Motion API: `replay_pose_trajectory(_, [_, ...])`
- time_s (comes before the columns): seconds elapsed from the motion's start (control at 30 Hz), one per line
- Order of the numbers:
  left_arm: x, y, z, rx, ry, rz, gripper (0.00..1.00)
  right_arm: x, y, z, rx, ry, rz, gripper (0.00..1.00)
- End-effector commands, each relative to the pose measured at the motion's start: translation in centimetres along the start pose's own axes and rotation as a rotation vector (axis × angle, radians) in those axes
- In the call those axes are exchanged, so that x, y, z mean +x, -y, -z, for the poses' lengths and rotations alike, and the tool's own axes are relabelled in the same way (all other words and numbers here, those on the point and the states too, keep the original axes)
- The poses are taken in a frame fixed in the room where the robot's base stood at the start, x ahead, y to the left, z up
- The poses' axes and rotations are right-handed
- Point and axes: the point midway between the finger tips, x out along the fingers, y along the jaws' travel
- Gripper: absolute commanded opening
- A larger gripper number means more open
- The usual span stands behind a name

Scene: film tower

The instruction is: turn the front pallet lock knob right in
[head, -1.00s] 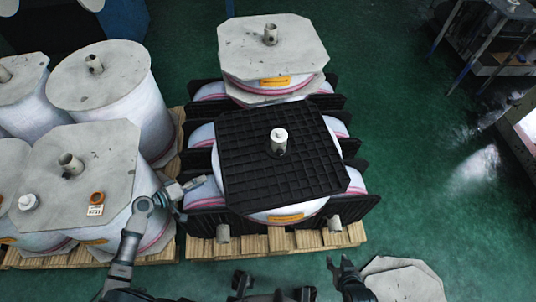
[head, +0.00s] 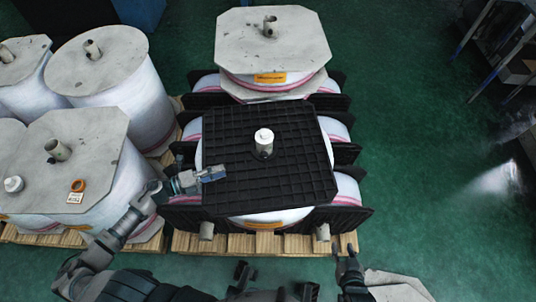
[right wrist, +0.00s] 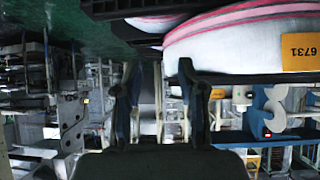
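A white knob (head: 264,135) stands upright on a grey core stub at the centre of the black gridded pallet (head: 230,188), which lies on the front film roll. My left gripper (head: 220,173) reaches over the pallet's left part, to the left of and nearer than the knob, apart from it. Whether its fingers are open is too small to tell. My right gripper (head: 347,247) is low, in front of the stack's right side. In the right wrist view its fingers (right wrist: 158,95) are apart with nothing between them.
Another roll with a grey board (head: 272,40) stands behind. Wrapped rolls with board tops (head: 80,150) fill the left; one carries a second white knob (head: 13,184) and an orange ring (head: 78,185).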

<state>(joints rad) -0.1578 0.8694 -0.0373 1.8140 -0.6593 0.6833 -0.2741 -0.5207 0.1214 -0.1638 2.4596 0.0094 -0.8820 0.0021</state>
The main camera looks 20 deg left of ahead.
Motion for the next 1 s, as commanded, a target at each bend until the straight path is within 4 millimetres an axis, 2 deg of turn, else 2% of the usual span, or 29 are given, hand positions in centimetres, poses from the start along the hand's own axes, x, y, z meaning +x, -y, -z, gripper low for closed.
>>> replay_pose_trajectory(0.17, [2.2, -0.1, -0.2, 0.003, -0.003, 0.003, 0.39, 0.4, 0.4, 0.8, -0.002, -0.046, 0.002, 0.4])
replay_pose_trajectory(0.43, [8.6, 0.0, -0.3, 0.0, -0.001, 0.007, 0.39, 0.7, 0.7, 2.5, -0.001, -0.143, 0.009, 0.4])
replay_pose_trajectory(0.7, [14.6, 0.1, -0.1, 0.002, 0.0, 0.003, 0.39, 0.7, 0.6, 3.2, 0.003, -0.194, 0.015, 0.4])
replay_pose_trajectory(0.83, [16.2, 0.1, -0.1, 0.0, 0.002, 0.002, 0.39, 0.8, 0.7, 3.5, -0.002, -0.208, 0.013, 0.4])
replay_pose_trajectory(1.0, [16.9, 0.0, -0.2, -0.002, 0.002, 0.003, 0.39, 0.9, 0.8, 3.8, 0.0, -0.216, 0.013, 0.4])
